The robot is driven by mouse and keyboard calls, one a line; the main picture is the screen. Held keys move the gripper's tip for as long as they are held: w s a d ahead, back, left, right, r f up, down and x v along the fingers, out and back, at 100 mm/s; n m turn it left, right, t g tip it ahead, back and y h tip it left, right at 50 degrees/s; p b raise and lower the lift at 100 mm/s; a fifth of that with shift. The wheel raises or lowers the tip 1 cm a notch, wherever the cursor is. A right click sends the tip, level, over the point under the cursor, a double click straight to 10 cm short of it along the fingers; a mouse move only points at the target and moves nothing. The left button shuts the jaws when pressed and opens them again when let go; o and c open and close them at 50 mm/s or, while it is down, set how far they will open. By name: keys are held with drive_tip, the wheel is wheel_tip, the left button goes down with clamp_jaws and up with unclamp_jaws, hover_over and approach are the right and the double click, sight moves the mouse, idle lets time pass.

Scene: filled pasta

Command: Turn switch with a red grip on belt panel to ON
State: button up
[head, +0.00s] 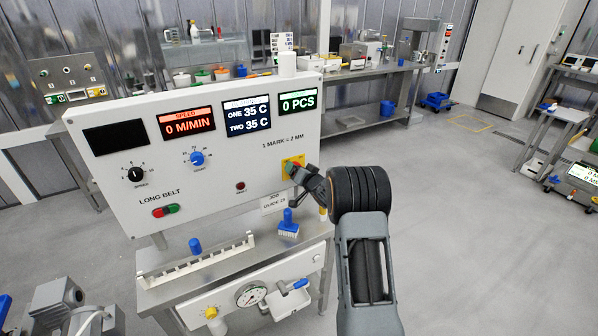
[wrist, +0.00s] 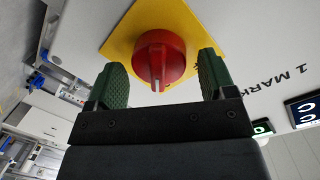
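The white belt panel (head: 240,150) is labelled LONG BELT. The red-grip switch (wrist: 158,58) sits on a yellow plate (wrist: 187,22) at the panel's right side. In the head view the yellow plate (head: 298,160) shows, with the switch mostly hidden by my gripper (head: 296,173). In the wrist view my gripper (wrist: 162,72) is open, its two green-padded fingers on either side of the red grip. Gaps show between the grip and both pads. A pale mark on the grip points down in the wrist picture. No ON or OFF lettering is readable.
The panel also has a black knob (head: 135,174), a blue knob (head: 197,159), a red and green button pair (head: 165,210) and a small red button (head: 241,186). Displays read 0 M/MIN and 0 PCS. A blue brush (head: 288,222) stands below. Open floor lies right.

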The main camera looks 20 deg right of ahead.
drive_tip(key=s, duration=0.4)
drive_tip(key=s+d+r+b, duration=0.1)
drive_tip(key=s, duration=0.4)
drive_tip(key=s+b, duration=0.1)
drive_tip(key=s, duration=0.3)
drive_tip(key=shift+s+d+r, duration=0.25)
drive_tip(key=shift+s+d, duration=0.05)
drive_tip(key=shift+s, duration=0.05)
drive_tip(key=s+d+f+g+h, duration=0.3)
drive_tip(key=d+f+g+h, duration=0.15)
drive_tip(key=f, duration=0.25)
drive_tip(key=s+a+n+g, duration=0.1)
drive_tip(key=s+a+g, duration=0.1)
drive_tip(key=s+g, duration=0.4)
drive_tip(key=shift+s+a+r+n+g+y, duration=0.6)
drive_tip(key=shift+s+a+r, duration=0.9)
drive_tip(key=shift+s+a, duration=1.45)
drive_tip(key=shift+s+a+r+n+g+y, duration=0.25)
drive_tip(key=shift+s+a+r+n, duration=1)
drive_tip(key=shift+s+a, duration=1.75)
drive_tip(key=shift+s+a+r+n+g+y, duration=0.45)
drive_tip(key=shift+s+a+r, duration=1.3)
drive_tip(key=shift+s+a, duration=1.2)
